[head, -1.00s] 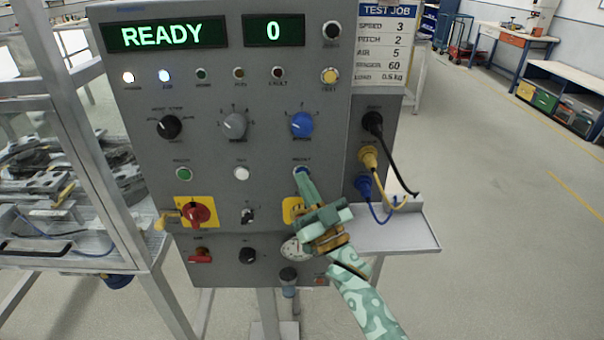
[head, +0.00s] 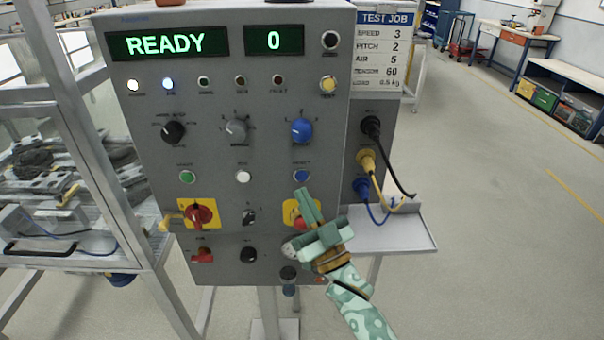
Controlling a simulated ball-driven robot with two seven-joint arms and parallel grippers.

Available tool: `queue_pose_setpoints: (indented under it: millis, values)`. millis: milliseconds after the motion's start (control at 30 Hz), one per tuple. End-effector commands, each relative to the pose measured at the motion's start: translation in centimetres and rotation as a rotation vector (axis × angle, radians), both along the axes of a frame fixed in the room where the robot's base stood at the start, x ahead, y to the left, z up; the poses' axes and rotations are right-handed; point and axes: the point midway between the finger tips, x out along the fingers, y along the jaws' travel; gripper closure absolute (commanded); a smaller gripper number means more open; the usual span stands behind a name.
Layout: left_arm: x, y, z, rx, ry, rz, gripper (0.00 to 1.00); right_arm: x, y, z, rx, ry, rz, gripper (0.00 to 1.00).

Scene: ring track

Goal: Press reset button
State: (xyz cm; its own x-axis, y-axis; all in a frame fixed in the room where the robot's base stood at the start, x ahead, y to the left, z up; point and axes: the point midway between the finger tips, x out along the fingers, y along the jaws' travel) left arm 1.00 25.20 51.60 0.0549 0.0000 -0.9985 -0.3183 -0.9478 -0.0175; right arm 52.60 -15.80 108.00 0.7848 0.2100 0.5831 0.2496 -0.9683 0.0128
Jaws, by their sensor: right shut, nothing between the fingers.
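The blue reset button (head: 302,176) is on the lower right of the grey control panel (head: 212,205), below the blue knob (head: 302,131). It is in full view. My right gripper (head: 303,192) is shut and empty. Its fingertips are just below the button in the picture, apart from it, and the hand partly covers the red button on a yellow plate (head: 290,213). The display (head: 165,43) reads READY and the counter (head: 273,41) reads 0. My left gripper is not in view.
Green (head: 187,177) and white (head: 243,176) buttons are in the same row. Black, yellow and blue cables (head: 372,160) plug into the panel's right side above a small shelf (head: 400,237). A framed enclosure (head: 75,170) stands at the left.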

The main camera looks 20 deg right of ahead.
Motion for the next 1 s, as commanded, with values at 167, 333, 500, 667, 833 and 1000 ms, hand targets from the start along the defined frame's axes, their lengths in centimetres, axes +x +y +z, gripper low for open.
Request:
queue_pose_setpoints:
  millis: [167, 333, 500, 667, 833, 1000]
  values:
    - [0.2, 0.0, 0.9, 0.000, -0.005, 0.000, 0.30, -1.7, 0.5, 0.2, 0.001, 0.000, 0.001, 1.00]
    - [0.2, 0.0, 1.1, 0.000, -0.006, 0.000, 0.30, -2.3, 0.6, 0.0, 0.000, 0.001, 0.000, 1.00]
    - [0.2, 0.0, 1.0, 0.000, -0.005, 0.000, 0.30, -2.3, 0.6, -0.1, 0.000, 0.001, 0.000, 1.00]
    - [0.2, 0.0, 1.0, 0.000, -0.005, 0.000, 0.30, -2.3, 0.6, 0.0, 0.000, 0.000, 0.000, 1.00]
    - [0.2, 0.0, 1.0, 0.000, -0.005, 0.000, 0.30, -2.3, 0.6, 0.0, 0.000, 0.000, 0.000, 1.00]
    - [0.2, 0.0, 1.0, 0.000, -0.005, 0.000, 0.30, -2.1, 0.6, -2.1, -0.011, 0.058, -0.006, 1.00]
